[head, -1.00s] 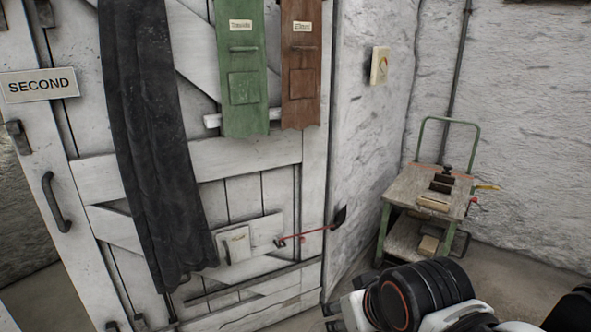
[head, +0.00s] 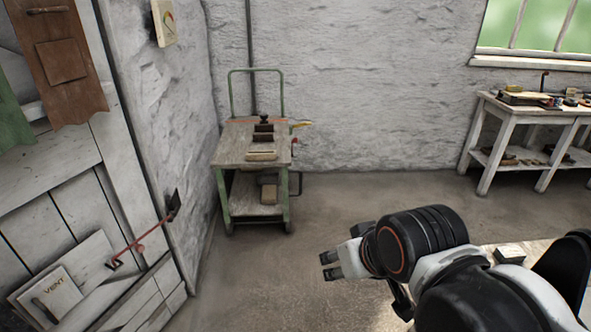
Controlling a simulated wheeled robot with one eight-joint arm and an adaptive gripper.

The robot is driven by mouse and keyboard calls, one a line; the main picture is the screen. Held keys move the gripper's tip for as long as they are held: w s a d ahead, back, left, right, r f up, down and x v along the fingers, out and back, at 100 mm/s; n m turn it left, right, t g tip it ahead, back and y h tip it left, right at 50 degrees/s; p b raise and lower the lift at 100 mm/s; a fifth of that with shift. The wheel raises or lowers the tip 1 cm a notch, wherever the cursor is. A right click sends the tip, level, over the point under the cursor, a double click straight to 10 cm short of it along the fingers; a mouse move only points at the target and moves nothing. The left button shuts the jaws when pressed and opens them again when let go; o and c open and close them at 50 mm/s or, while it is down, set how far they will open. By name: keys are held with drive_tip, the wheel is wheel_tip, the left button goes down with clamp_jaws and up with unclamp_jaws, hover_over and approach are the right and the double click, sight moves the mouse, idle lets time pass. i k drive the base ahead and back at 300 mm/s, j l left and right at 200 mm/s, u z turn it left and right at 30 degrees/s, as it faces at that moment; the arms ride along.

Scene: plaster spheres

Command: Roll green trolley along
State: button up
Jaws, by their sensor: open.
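The green trolley (head: 226,197) stands in the corner against the white plaster walls, in the head view left of centre. It has a green tube frame, a raised push handle at the back, a worn wooden top and a lower shelf. A dark tool and a pale block rest on its top, and a brown block is on the lower shelf. My gripper (head: 330,265) is in front of the trolley and to its right, apart from it. It is open and empty, with its fingers pointing left.
A white door (head: 60,210) with a red rod (head: 138,240) is at the left. A white workbench (head: 508,112) with several tools stands under the window at the right. A pale surface (head: 480,255) lies under my arm. The floor (head: 380,200) between trolley and workbench is clear.

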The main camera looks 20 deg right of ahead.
sight(239, 147)
drive_tip(key=i+l, duration=0.1)
drive_tip(key=i, duration=0.5)
drive_tip(key=i+l, duration=0.1)
drive_tip(key=i, duration=0.5)
drive_tip(key=i+l+u, duration=0.1)
drive_tip(key=i, duration=0.5)
drive_tip(key=i+l, duration=0.15)
drive_tip(key=i, duration=0.45)
